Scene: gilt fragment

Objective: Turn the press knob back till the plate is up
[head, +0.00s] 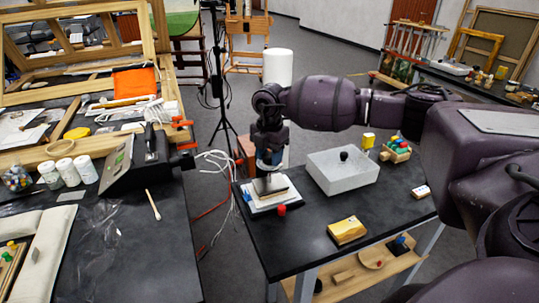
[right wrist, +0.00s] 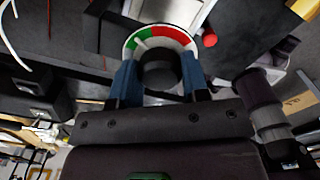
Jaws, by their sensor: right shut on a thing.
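My right gripper (head: 269,160) points down over the small press at the left end of the dark table. In the right wrist view its two blue fingers (right wrist: 162,85) are shut on the round black press knob (right wrist: 160,72), one on each side. A dial (right wrist: 170,36) with green, white and red sections curves around the knob. In the head view the gripper hides the knob. The press plate (head: 270,185) lies low over a pale base (head: 262,203); I cannot tell the gap between them. My left gripper is not in view.
A yellow block (head: 347,231) lies near the front edge. Cables hang between this table and the left workbench (head: 110,250).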

